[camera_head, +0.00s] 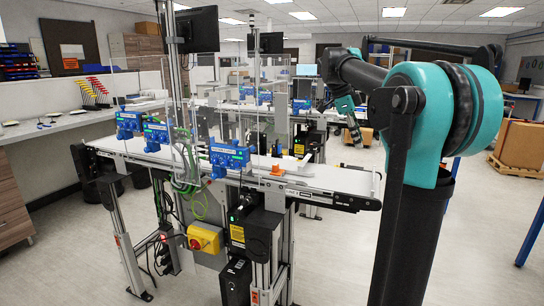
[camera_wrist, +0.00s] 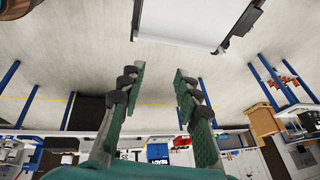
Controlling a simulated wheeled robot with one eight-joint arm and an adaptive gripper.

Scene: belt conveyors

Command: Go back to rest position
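The near belt conveyor (camera_head: 335,179) has a white belt. A small orange piece (camera_head: 277,171) and a white part (camera_head: 289,163) are on it. A white belt-like surface (camera_wrist: 190,20) shows at the top of the wrist view, clear of the fingers.
Blue devices (camera_head: 229,155) line the near conveyor's side, with a yellow switch box (camera_head: 204,238) below. A second conveyor (camera_head: 236,107) runs behind. A pallet with a cardboard box (camera_head: 522,146) stands at the right.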

